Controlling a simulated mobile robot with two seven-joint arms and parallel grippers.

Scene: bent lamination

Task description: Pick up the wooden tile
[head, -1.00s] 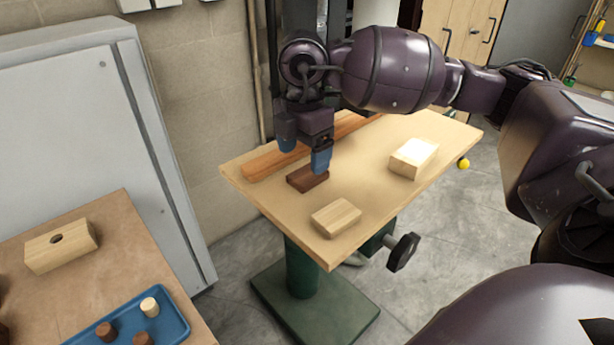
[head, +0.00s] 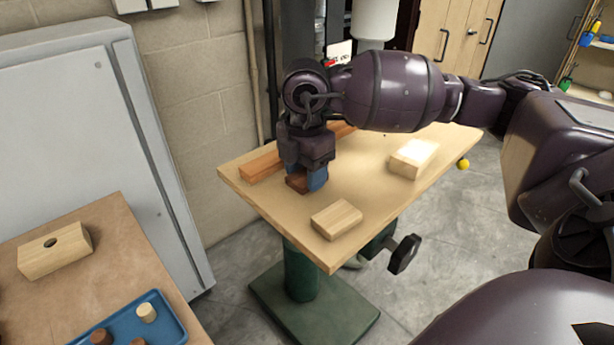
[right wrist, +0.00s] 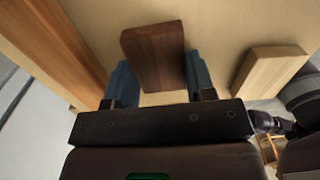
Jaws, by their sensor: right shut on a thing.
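The dark brown wooden tile (head: 297,184) is at the left part of the small wooden table, mostly covered by my right gripper in the head view. My right gripper (head: 306,178) points down and is shut on the tile, with one blue finger on each side of it. In the right wrist view the tile (right wrist: 154,58) shows between the two blue fingers, its far part extending past them. The tile appears at table height; I cannot tell whether it still touches the top. My left gripper is not in view.
On the table (head: 268,205), a pale block (head: 336,219) lies near the front edge and another pale block (head: 411,162) to the right. A long orange-brown bar (head: 262,167) lies along the back. A blue tray (head: 172,319) with small pegs sits on the left-hand bench.

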